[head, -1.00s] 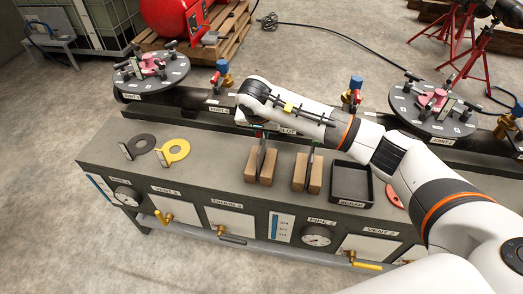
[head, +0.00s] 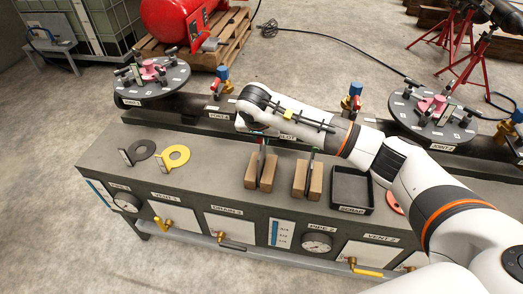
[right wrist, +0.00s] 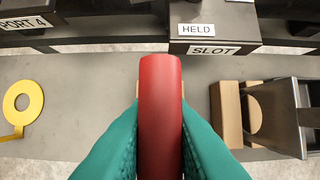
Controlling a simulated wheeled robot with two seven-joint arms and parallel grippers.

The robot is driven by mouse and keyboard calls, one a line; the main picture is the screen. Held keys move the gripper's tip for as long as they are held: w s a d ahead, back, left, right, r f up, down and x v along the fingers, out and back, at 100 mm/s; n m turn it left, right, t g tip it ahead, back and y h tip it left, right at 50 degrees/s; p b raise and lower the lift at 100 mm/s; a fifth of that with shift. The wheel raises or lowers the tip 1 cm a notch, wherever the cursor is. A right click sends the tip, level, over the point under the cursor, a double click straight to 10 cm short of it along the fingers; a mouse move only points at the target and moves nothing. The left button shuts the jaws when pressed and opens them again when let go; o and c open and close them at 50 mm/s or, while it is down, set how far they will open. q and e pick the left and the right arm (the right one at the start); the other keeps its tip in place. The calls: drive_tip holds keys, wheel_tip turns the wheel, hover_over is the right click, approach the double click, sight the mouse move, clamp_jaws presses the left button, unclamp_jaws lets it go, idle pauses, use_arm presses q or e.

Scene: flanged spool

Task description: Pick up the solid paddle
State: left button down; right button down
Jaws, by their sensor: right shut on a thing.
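My right gripper (head: 262,138) is at the left wooden stand (head: 260,171) in the head view, mostly hidden under my arm. In the right wrist view, its teal fingers (right wrist: 160,118) are shut on a red, rounded piece (right wrist: 160,95). This piece seems to be the grip of a paddle in the left stand; its lower part is hidden, so I cannot tell if it is solid. A second paddle (right wrist: 285,115), dark grey, stands in the right wooden stand (head: 308,178). My left gripper is not in view.
A black ring paddle (head: 140,151) and a yellow ring paddle (head: 175,156) lie at the bench's left. A black scrap tray (head: 351,190) and a red disc (head: 393,203) are at the right. Pipes with round flanges (head: 152,83) run behind. Bare bench top lies between the yellow ring and left stand.

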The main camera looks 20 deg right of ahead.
wheel_tip(320, 180, up, 10)
drive_tip(key=shift+r+b, duration=0.1)
drive_tip(key=shift+b, duration=0.6)
